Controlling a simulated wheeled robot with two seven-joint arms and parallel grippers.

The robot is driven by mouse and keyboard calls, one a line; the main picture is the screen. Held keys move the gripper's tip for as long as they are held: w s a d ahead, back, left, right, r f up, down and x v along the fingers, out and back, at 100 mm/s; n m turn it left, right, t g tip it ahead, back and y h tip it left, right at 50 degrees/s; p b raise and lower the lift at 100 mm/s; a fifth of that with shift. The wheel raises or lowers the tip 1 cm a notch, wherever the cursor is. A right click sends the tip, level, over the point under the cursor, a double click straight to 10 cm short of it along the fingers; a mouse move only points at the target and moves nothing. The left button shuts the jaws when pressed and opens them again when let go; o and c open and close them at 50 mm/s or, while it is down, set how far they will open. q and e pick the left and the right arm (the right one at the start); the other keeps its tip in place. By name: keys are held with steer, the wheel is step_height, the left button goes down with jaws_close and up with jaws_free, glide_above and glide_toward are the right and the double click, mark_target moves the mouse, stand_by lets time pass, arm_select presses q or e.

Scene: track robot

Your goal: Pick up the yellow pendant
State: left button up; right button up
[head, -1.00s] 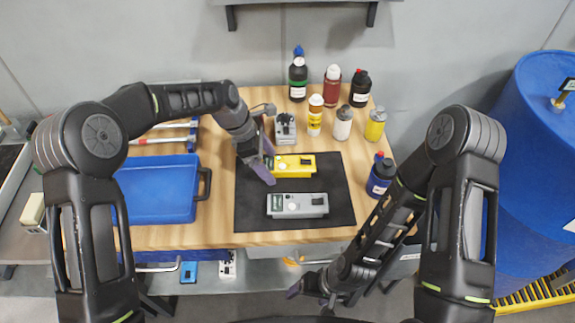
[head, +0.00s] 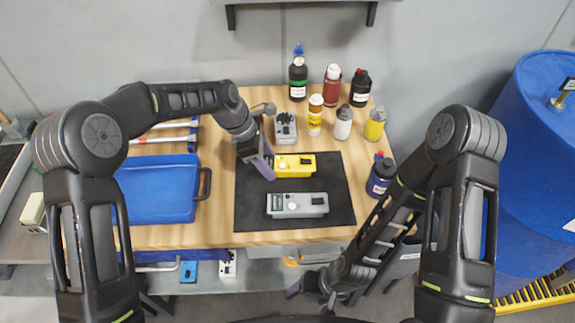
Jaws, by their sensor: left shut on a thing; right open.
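The yellow pendant (head: 297,165) lies on the black mat (head: 328,178) on the wooden table, near the mat's back left part. My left gripper (head: 268,162) is at the pendant's left end and is shut on it. The fingers hide that end. I cannot tell whether the pendant is lifted off the mat. My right gripper (head: 309,285) is open and empty, low in front of the table's front edge.
A grey pendant (head: 299,205) lies in front of the yellow one on the mat. Another grey device (head: 286,128) stands behind it. Several bottles (head: 342,122) stand at the back right. A blue case (head: 155,195) lies to the left. A blue barrel (head: 545,130) stands at the right.

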arm_select(q)
jaws_close()
steer(key=shift+r, duration=0.1)
step_height(320, 180, up, 9)
steer(key=shift+w+f+b, duration=0.1)
steer(key=shift+b, duration=0.8)
steer(key=shift+r, duration=0.55)
